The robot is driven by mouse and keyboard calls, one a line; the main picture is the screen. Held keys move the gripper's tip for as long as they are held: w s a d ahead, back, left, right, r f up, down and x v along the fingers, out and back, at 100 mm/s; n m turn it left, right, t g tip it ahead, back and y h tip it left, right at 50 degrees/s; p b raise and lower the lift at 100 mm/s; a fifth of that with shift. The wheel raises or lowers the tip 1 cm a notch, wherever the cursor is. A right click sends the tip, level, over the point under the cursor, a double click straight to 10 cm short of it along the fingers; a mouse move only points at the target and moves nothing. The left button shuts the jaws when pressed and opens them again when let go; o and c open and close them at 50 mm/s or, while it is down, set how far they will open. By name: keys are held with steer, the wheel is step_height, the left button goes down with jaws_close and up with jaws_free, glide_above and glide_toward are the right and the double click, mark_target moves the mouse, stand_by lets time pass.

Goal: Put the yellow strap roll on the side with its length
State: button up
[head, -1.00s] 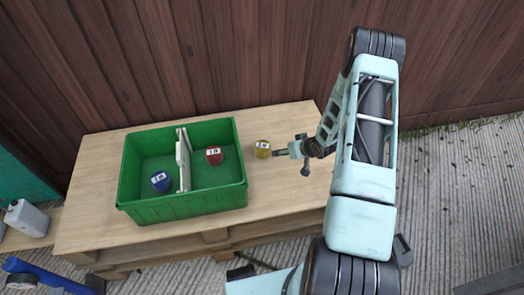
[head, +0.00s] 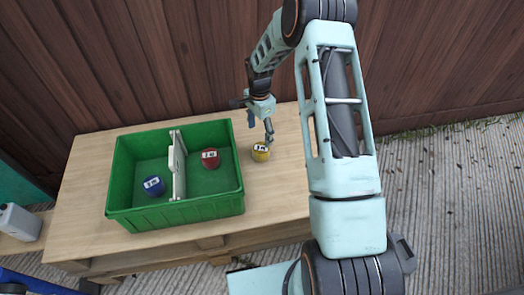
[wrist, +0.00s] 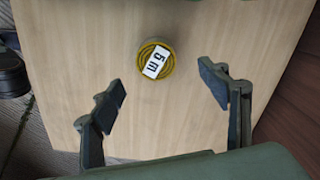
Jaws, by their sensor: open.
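The yellow strap roll (head: 261,156) stands on the wooden table, just right of the green crate (head: 174,220). In the wrist view the yellow roll (wrist: 165,72) lies flat with a white label on top that reads "5 m". My gripper (head: 260,127) is open and empty, above and just behind the roll. In the wrist view its spread fingers (wrist: 163,80) have the roll between and beyond them, not touching. A white divider (head: 177,165) splits the crate into two sides. A blue roll (head: 154,189) lies in the left side and a red roll (head: 210,161) in the right; their labels are too small to read surely.
The table (head: 283,190) is clear around the yellow roll and to its right. The crate's right wall stands close to the roll. A wooden fence (head: 200,60) rises behind the table. A white canister (head: 20,222) stands at the far left.

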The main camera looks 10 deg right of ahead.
mark_target(261, 148)
steer(key=f, duration=0.3)
steer(key=f+b, duration=0.1)
steer(key=f, duration=0.2)
steer(key=f+b, duration=0.1)
steer(key=f, duration=0.3)
steer(key=shift+s+d, duration=0.15)
steer(key=shift+s, duration=0.15)
